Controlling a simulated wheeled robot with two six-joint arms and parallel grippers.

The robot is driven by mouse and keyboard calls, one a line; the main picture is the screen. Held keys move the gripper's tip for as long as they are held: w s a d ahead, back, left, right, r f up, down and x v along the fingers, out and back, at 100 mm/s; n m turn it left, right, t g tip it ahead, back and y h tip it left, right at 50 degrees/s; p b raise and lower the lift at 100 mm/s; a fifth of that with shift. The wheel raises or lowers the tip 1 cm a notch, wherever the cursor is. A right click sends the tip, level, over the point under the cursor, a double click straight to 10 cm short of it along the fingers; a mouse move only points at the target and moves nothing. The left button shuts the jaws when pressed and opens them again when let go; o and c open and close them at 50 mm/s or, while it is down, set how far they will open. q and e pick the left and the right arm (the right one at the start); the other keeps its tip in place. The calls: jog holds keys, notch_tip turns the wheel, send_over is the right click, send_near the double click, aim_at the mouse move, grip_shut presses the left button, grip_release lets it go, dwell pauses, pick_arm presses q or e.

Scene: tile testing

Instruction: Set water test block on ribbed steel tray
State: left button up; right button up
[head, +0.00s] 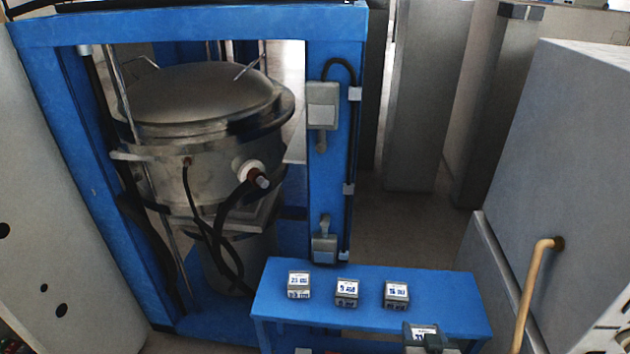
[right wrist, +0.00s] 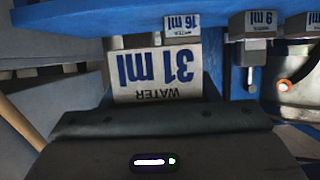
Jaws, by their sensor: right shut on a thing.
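My right gripper (head: 432,341) is at the front right edge of the blue bench, low in the head view. It is shut on a water test block (head: 424,331) with a white label. In the right wrist view, this block (right wrist: 157,75) reads "31 ml WATER", upside down. The gripper's dark front (right wrist: 165,122) lies just below the block in that view; its fingertips are hidden. The block is in front of the bench edge, and I cannot tell whether they touch. I cannot make out a ribbed steel tray. My left gripper is not in view.
The blue bench (head: 365,285) carries three labelled blocks: a left one (head: 299,281), a "9 ml" one (head: 347,290) and a "16 ml" one (head: 396,292). A steel vessel (head: 205,150) stands in a blue frame behind. A grey cabinet (head: 570,170) bounds the right.

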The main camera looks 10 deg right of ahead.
jog(key=w+a+r+n+y, duration=0.1)
jog(key=w+a+r, duration=0.3)
jog(key=r, duration=0.3)
jog(key=w+a+r+n+y, duration=0.1)
jog(key=w+a+r, duration=0.3)
jog(key=r, duration=0.4)
jog(key=shift+w+a+n+t+y, duration=0.2)
jog(key=shift+n+t+y, duration=0.1)
jog(key=shift+y, duration=0.2)
